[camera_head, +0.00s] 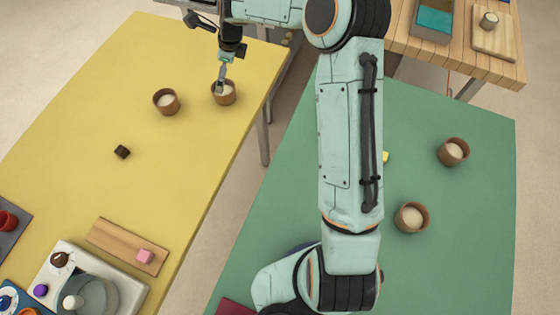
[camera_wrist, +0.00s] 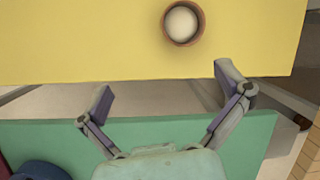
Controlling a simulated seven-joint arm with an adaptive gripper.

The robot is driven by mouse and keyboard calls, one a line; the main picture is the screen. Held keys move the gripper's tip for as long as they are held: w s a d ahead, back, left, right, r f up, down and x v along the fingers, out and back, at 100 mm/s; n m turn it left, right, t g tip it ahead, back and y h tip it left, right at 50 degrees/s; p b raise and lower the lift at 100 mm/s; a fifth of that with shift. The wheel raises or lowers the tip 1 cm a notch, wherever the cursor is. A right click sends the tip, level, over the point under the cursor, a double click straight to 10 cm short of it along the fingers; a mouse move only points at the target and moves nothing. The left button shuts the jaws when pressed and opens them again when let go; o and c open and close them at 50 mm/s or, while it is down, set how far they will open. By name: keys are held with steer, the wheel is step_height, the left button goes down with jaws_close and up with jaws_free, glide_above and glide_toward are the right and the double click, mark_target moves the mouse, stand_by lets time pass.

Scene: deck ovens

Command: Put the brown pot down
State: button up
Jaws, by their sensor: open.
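My gripper (camera_head: 222,78) is at the far end of the yellow table (camera_head: 150,60), and its lower end overlaps one brown pot (camera_head: 224,97) in the head view. In the wrist view, my gripper (camera_wrist: 165,83) has its fingers spread wide with nothing between them. That brown pot (camera_wrist: 183,40), with pale contents, stands upright on the yellow table, beyond the fingertips and apart from them. A second brown pot (camera_head: 166,106) stands to its left. Two more brown pots, one farther (camera_head: 453,160) and one nearer (camera_head: 411,226), stand on the green table (camera_head: 490,250).
A small dark cube (camera_head: 122,152) lies on the yellow table. A gap separates the yellow and green tables. A wooden table (camera_head: 460,60) stands at the upper right.

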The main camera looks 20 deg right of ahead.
steer(key=s+r+n+g+h, duration=0.1)
steer(key=s+r+n, duration=0.4)
steer(key=s+n, duration=0.4)
steer(key=s+r+n+g+h, duration=0.1)
steer(key=s+r+n, duration=0.5)
steer(key=s, duration=0.6)
steer(key=s+f+n+g, duration=0.1)
steer(key=s+n, duration=0.9)
steer(key=s, duration=0.5)
steer(key=shift+a+f+y, duration=0.2)
steer(key=shift+a+y, duration=0.05)
steer(key=shift+y, duration=0.15)
steer(key=shift+n, duration=0.4)
